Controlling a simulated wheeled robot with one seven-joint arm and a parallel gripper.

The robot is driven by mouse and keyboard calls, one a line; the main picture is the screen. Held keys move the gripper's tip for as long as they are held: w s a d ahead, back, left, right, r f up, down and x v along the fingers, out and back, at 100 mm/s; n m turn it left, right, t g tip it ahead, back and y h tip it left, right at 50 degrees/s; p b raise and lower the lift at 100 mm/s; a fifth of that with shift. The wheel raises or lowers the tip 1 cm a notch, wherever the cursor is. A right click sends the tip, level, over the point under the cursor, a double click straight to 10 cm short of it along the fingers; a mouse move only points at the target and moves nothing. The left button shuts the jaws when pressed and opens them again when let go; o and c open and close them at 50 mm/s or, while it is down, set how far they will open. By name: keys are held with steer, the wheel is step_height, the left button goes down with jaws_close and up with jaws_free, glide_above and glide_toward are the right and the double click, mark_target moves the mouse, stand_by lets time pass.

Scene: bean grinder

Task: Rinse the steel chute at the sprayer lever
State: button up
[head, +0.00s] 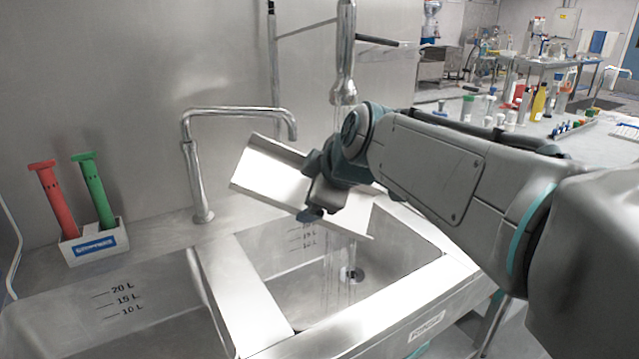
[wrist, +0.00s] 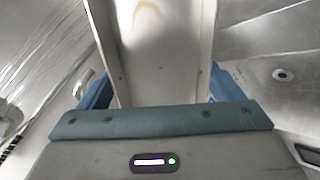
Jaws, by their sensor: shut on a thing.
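The steel chute (head: 262,176) is a bright open channel, tilted down to the right above the right sink basin. My gripper (head: 318,197) is shut on it around its middle. In the wrist view the chute (wrist: 160,65) runs away between the blue fingers, with a brownish curved stain near the top edge of the picture. The sprayer (head: 344,80) hangs above the gripper. Its lever (head: 378,41) sticks out to the right with a dark grip. Thin streaks of water fall below the sprayer past the gripper into the basin. My wrist hides part of the chute.
The right basin (head: 300,285) has a drain (head: 351,273). A bent faucet (head: 195,165) stands behind the chute's left end. A white holder (head: 95,243) with red and green handled tools is at the left. A crowded bench (head: 560,150) stands at the back right.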

steer(key=w, duration=0.2)
steer(key=w+p, duration=0.1)
steer(key=w, duration=0.1)
steer(key=w+f, duration=0.1)
steer(key=w, duration=0.1)
steer(key=shift+d, duration=0.2)
steer(key=shift+w+d+f+b, duration=0.1)
steer(key=shift+w+f+b, duration=0.1)
steer(key=shift+w, duration=0.7)
steer(key=shift+w+f+b, duration=0.1)
steer(key=shift+w+f, duration=0.1)
steer(key=shift+w, duration=0.7)
steer(key=shift+d, duration=0.15)
steer(key=shift+w+d+b, duration=0.35)
steer(key=shift+b, duration=0.15)
steer(key=shift+s+a, duration=0.4)
steer(key=shift+a, duration=0.1)
